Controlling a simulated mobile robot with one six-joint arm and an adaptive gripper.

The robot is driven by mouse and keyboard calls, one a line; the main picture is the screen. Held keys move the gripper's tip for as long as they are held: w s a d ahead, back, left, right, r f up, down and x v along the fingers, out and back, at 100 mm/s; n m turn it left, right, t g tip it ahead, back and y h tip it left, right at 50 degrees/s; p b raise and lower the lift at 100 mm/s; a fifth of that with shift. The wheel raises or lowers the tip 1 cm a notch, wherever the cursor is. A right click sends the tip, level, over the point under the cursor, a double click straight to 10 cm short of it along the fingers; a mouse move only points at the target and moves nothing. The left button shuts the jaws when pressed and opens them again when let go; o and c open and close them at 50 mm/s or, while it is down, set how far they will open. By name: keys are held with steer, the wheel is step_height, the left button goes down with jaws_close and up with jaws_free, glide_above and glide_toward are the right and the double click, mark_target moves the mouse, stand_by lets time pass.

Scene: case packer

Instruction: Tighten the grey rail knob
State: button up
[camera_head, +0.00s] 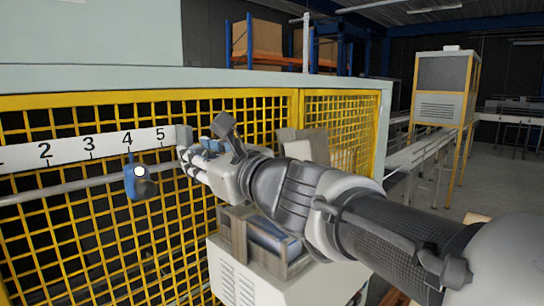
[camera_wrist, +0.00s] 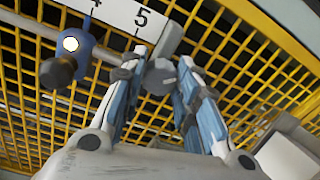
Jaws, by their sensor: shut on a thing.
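The grey rail knob (camera_wrist: 161,78) sits between the two fingers of my gripper (camera_wrist: 164,68) in the wrist view, and the gripper is shut on it. A light grey block (camera_wrist: 170,38) is just above the knob, beside the number 5; in the head view the block (camera_head: 184,136) shows at the scale's right end. My gripper (camera_head: 188,158) hides the grey knob in the head view. The rail (camera_head: 80,187) runs left below the white number scale (camera_head: 68,150).
A blue clamp (camera_head: 133,180) with a dark knob (camera_wrist: 57,71) is on the rail to the left, near number 4. A yellow mesh guard (camera_head: 60,240) stands behind the rail. A white cabinet with a crate (camera_head: 262,262) is below my arm.

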steer(key=shift+f+b, duration=0.1)
steer(key=shift+b, duration=0.2)
steer(key=n+b, duration=1)
stand_by(0.4)
steer(key=o, duration=1.1)
steer(key=shift+s, duration=0.1)
steer(key=v, duration=1.2)
steer(key=shift+f, duration=0.15)
